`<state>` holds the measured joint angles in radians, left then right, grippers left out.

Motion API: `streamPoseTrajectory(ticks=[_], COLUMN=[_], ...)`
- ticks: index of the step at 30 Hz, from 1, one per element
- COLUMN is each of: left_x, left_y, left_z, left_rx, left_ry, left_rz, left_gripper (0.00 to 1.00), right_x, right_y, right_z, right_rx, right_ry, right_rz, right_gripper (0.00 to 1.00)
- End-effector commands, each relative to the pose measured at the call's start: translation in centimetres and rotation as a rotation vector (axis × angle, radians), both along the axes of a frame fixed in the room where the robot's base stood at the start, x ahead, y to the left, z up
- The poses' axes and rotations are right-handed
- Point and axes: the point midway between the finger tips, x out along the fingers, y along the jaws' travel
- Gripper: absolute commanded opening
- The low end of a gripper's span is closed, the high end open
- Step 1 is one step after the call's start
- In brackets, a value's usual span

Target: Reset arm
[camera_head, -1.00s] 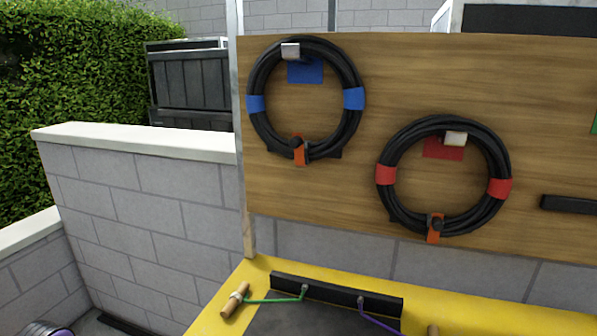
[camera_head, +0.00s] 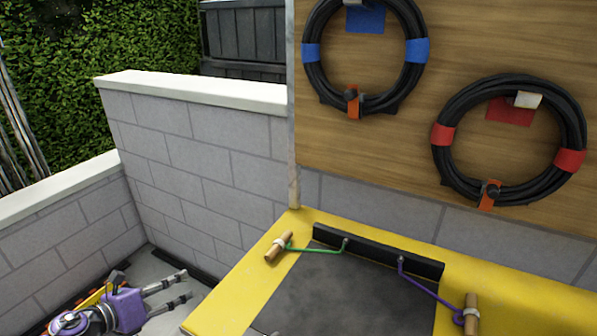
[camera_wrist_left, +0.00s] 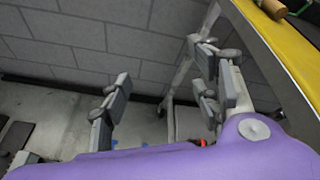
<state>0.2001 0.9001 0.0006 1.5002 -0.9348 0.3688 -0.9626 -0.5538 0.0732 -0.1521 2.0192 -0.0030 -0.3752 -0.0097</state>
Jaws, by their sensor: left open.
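My left gripper (camera_head: 177,285) is at the lower left of the head view, purple with grey fingers pointing right. Its fingers are apart and nothing is between them. In the left wrist view the open gripper (camera_wrist_left: 165,95) is above the grey floor, beside the yellow table edge (camera_wrist_left: 275,50). The gripper is left of the yellow table (camera_head: 222,300) and apart from it. My right gripper is in neither view.
Two black cable coils, one with blue bands (camera_head: 312,75) and one with red bands (camera_head: 449,165), hang on a wooden board (camera_head: 400,150). Wooden handles (camera_head: 279,246) on green and purple cords lie on the table. A block wall (camera_head: 200,150) stands behind the gripper.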

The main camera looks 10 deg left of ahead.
Motion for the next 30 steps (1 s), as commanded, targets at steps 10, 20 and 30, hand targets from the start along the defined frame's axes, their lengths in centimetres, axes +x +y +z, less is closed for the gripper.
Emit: streamPoseTrajectory(ticks=[10,20,30], left_x=[1.1,-6.9,-22.4], left_y=[12.6,9.9,-4.2], left_z=[-0.3,-9.7,-19.1], left_rx=[-1.21,-1.627,-1.803], left_ry=[0.127,0.28,0.523], left_rz=[0.954,1.317,1.484], left_gripper=[0.57,0.57,0.57], right_x=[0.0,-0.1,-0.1], right_y=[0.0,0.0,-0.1], right_z=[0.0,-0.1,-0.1], right_rx=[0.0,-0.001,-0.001], right_ry=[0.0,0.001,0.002], right_rz=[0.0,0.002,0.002], right_gripper=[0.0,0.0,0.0])
